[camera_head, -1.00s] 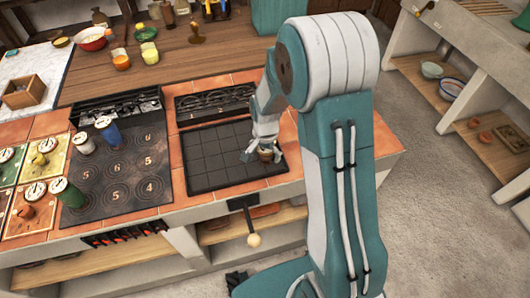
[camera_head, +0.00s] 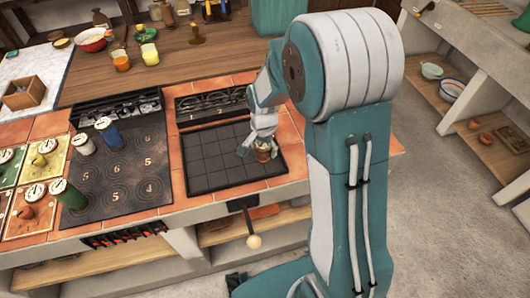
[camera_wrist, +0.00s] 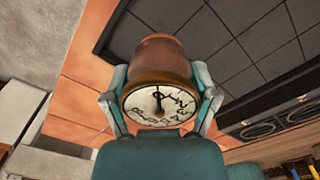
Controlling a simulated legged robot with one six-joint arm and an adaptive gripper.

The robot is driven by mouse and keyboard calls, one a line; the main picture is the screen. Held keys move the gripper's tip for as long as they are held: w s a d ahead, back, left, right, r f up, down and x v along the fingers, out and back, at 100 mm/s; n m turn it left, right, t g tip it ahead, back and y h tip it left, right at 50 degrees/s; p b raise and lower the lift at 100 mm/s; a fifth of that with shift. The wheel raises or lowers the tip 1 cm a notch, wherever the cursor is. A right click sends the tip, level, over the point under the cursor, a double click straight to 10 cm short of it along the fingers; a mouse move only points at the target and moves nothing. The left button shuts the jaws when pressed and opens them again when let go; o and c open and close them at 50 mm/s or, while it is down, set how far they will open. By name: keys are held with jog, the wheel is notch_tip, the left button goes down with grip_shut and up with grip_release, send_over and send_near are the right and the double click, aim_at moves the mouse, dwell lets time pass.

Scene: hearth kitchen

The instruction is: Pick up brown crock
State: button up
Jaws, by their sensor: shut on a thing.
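The brown crock (camera_wrist: 160,62) shows large in the wrist view, with a tan rim and a pale dial face on its lid. The fingers of my gripper (camera_wrist: 160,100) sit on both sides of its rim and are shut on it. In the head view the crock (camera_head: 263,152) is small, at the right part of the dark gridded plate (camera_head: 212,170), with my gripper (camera_head: 256,146) around its top. I cannot tell whether the crock's base touches the plate.
Left of the gridded plate is a dark numbered board (camera_head: 118,178) with a blue canister (camera_head: 108,131) and a green canister (camera_head: 68,194) near it. A wooden box (camera_head: 24,93) and a red bowl (camera_head: 91,39) stand farther back. Most of the gridded plate is clear.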

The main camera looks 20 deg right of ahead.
jog(key=s+a+r, duration=0.9)
jog(key=shift+s+a, duration=0.15)
